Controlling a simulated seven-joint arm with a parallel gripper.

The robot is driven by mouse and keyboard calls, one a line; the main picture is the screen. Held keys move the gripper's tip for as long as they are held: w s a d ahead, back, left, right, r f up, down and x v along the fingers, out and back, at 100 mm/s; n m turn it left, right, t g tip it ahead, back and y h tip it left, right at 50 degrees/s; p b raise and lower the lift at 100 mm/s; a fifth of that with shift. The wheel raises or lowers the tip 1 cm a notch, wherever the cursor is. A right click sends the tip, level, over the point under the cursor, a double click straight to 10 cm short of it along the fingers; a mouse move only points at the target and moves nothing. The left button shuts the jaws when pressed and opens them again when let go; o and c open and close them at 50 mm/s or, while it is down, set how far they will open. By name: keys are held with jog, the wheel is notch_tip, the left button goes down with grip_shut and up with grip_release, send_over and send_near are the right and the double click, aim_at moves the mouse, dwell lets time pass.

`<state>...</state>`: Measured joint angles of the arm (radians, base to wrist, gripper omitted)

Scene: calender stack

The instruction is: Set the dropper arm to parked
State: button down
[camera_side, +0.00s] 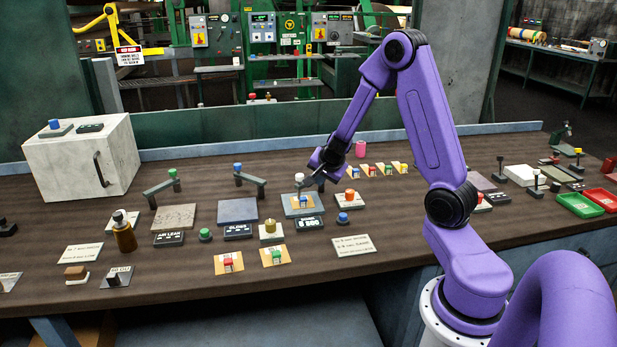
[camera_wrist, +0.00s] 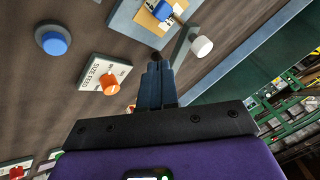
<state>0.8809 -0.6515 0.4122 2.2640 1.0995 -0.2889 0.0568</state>
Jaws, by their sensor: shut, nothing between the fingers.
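No readable label tells me which swing arm is the dropper arm. Three dark swing arms with knobs stand over plates in the side view: one with a green knob (camera_side: 172,173), one with a blue knob (camera_side: 238,166) and one with a white knob (camera_side: 299,177). My gripper (camera_side: 319,182) is by the white-knobbed arm, over the back of the bench. In the wrist view, its shut, empty fingers (camera_wrist: 157,64) are close to that arm's bar, and the white knob (camera_wrist: 202,46) is to their right. I cannot tell whether they touch the bar.
An orange dial (camera_wrist: 110,84) marked SIZE FEED and a blue button (camera_wrist: 54,41) are left of the fingers in the wrist view. A bottle (camera_side: 124,236), a white box (camera_side: 85,160) and green and red trays (camera_side: 578,206) stand on the bench. The bench's front right is fairly clear.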

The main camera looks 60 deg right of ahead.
jog(key=shift+w+d+f, duration=0.15)
jog(key=shift+w+f, duration=0.05)
jog(key=shift+f, duration=0.2)
jog(key=shift+w+f, duration=0.15)
jog(key=shift+w, duration=1.9)
jog(key=shift+w, duration=0.1)
